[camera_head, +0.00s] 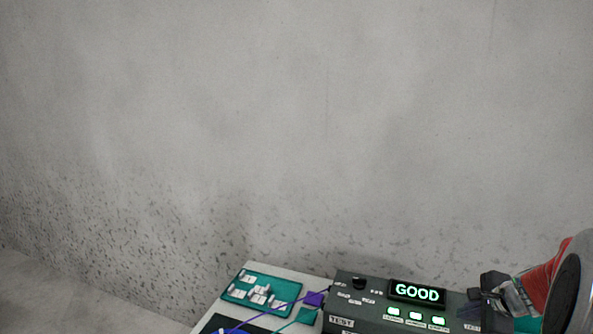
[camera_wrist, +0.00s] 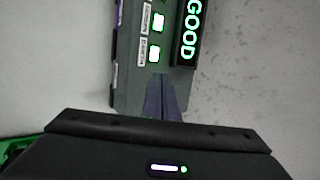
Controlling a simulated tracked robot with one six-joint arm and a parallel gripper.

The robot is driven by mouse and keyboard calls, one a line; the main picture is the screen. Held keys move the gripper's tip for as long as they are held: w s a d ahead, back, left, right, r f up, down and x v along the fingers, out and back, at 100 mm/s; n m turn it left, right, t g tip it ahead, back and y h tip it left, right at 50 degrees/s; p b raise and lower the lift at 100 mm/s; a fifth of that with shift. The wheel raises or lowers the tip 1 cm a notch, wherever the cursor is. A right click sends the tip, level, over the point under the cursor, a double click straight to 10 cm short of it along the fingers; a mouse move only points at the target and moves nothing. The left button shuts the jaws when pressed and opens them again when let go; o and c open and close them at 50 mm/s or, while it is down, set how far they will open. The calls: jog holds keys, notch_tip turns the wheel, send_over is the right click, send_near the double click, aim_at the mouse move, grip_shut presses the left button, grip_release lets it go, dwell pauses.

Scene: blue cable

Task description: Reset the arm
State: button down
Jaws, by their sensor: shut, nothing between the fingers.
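My gripper is at the right of the head view (camera_head: 488,297), in front of the right part of the tester, with my red and grey arm behind it. In the wrist view my gripper (camera_wrist: 162,78) has its two dark fingers together with nothing between them. The dark grey tester (camera_head: 365,309) has a screen (camera_head: 417,292) that reads GOOD in green. Several green lights are lit below the screen. The tester also shows in the wrist view (camera_wrist: 130,70), turned on its side, just beyond my fingertips. I cannot tell whether the fingers touch it.
A teal tray (camera_head: 285,287) with several small pale parts lies on the white table (camera_head: 235,292), left of the tester. A blue-purple cable (camera_head: 272,320) runs to a purple connector (camera_head: 315,298) near the tester. A grey concrete wall (camera_head: 290,130) stands behind.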

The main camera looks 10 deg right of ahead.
jog(key=s+a+r+n, duration=0.3)
jog(key=s+a+n, duration=0.2)
jog(key=a, duration=0.6)
jog(key=s+a+r+n+g, duration=0.1)
jog(key=s+a+r+n, duration=0.3)
jog(key=a+n, duration=0.6)
jog(key=s+a+r+n, duration=0.3)
jog(key=s+a+n, duration=0.4)
jog(key=a, duration=0.7)
jog(key=shift+s+a+r+n+g+y, duration=0.15)
jog(key=shift+s+r+n+g+y, duration=0.15)
jog(key=shift+n, duration=0.2)
